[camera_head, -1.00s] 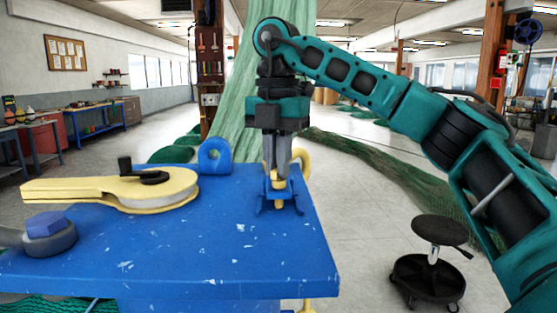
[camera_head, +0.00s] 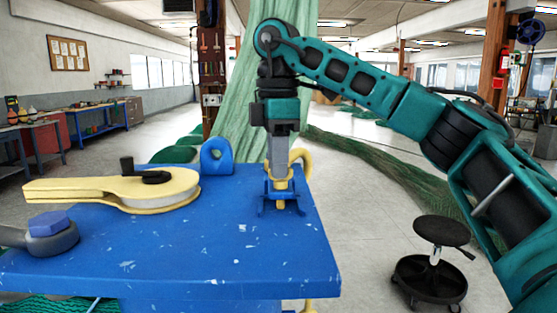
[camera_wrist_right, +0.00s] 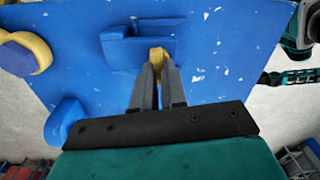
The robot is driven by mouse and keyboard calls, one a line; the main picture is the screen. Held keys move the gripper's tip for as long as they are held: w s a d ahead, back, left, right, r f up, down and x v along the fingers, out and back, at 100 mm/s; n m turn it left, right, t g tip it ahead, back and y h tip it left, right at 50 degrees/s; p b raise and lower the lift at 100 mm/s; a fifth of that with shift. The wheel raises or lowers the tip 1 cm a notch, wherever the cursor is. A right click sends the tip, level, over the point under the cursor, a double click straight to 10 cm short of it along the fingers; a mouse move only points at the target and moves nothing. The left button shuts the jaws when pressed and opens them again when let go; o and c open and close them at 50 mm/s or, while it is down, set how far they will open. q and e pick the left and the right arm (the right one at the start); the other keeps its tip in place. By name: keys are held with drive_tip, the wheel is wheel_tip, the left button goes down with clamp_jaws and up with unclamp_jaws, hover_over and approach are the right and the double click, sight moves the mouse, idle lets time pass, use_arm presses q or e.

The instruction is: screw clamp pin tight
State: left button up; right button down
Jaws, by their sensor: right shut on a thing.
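My right gripper (camera_head: 279,168) points straight down at the far right of the blue table. Its two grey fingers are shut on the yellow clamp pin (camera_head: 281,205), whose top they partly hide. The pin stands upright in a small blue bracket (camera_head: 265,204). A yellow hooked piece (camera_head: 305,160) curves up behind the fingers on the right. In the right wrist view, the fingertips close around the pin's yellow end (camera_wrist_right: 158,55) beside the blue bracket (camera_wrist_right: 128,48). I cannot see the thread or how deep the pin sits. My left gripper is not identifiable in either view.
The blue table (camera_head: 210,250) carries a yellow lever (camera_head: 95,187) with a black knob, a blue eye lug (camera_head: 216,156) and a blue hex head (camera_head: 47,223) in a dark ring. A black stool (camera_head: 440,231) stands right of the table. The table's middle is clear.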

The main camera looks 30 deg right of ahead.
drive_tip(key=shift+w+r+m, duration=0.1)
drive_tip(key=shift+r+m, duration=0.2)
drive_tip(key=shift+m, duration=0.8)
drive_tip(key=c, duration=1.2)
unclamp_jaws()
drive_tip(key=shift+f, duration=0.15)
wheel_tip(320, 180, up, 13)
drive_tip(key=shift+f, duration=0.1)
